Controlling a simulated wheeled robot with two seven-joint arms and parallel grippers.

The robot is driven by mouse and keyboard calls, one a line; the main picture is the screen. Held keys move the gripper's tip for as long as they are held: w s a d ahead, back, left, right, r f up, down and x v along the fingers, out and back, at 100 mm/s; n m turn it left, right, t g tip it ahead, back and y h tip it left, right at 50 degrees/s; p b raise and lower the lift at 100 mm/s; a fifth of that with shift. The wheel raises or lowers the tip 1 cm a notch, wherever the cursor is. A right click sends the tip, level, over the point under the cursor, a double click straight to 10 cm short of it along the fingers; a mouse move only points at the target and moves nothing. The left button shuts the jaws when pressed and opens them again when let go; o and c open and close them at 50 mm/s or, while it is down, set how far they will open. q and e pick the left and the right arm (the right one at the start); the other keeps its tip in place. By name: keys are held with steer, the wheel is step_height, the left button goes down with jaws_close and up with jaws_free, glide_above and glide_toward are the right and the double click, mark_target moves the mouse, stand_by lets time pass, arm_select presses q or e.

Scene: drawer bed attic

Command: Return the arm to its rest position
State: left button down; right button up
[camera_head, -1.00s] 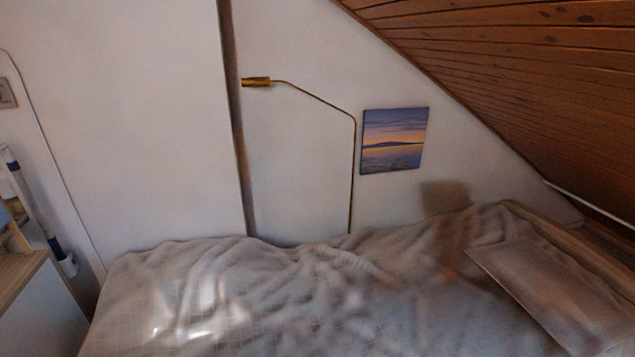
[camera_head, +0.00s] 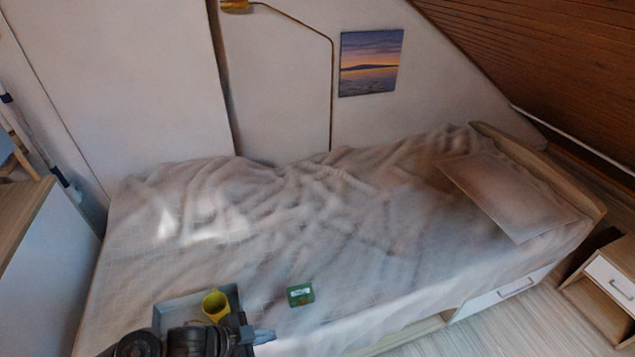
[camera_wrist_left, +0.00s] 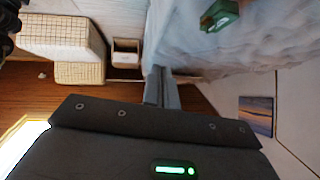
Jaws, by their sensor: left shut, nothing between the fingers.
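My left gripper (camera_head: 270,338) shows at the bottom of the head view, with its dark arm coming in from the lower left. It is shut and empty. In the left wrist view its closed fingers (camera_wrist_left: 159,75) point away from the camera. It is in front of a grey tray (camera_head: 172,306) at the near edge of the bed and partly hides it. A yellow cup (camera_head: 215,304) is at the tray. A small green box (camera_head: 300,294) lies on the bed, right of the gripper and apart from it. My right gripper is not in view.
The bed (camera_head: 330,225) has a rumpled cover and a pillow (camera_head: 510,195) at the right. A brass lamp (camera_head: 332,90) and a picture (camera_head: 371,62) are by the wall. A cabinet (camera_head: 45,260) stands at the left, a nightstand (camera_head: 610,280) at the right. The bed's middle is clear.

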arm_select(q)
steer(key=s+a+r+n+g+y, duration=0.1)
steer(key=s+a+r+n+y, duration=0.1)
steer(key=s+a+n+y, duration=0.95)
steer(key=s+a+f+g+h, duration=0.1)
steer(key=s+f, duration=0.1)
steer(key=f, duration=1.2)
steer(key=s+f+g+h, duration=0.1)
steer(key=s+f+h, duration=0.15)
steer(key=f, duration=1.05)
steer(key=s+a+f, duration=0.2)
steer(key=s+f, duration=1.2)
steer(key=s, duration=0.2)
steer(key=shift+a+f+n+g+y, duration=0.25)
steer(key=shift+a+n+g+y, duration=0.1)
steer(key=shift+a+g+y, duration=0.05)
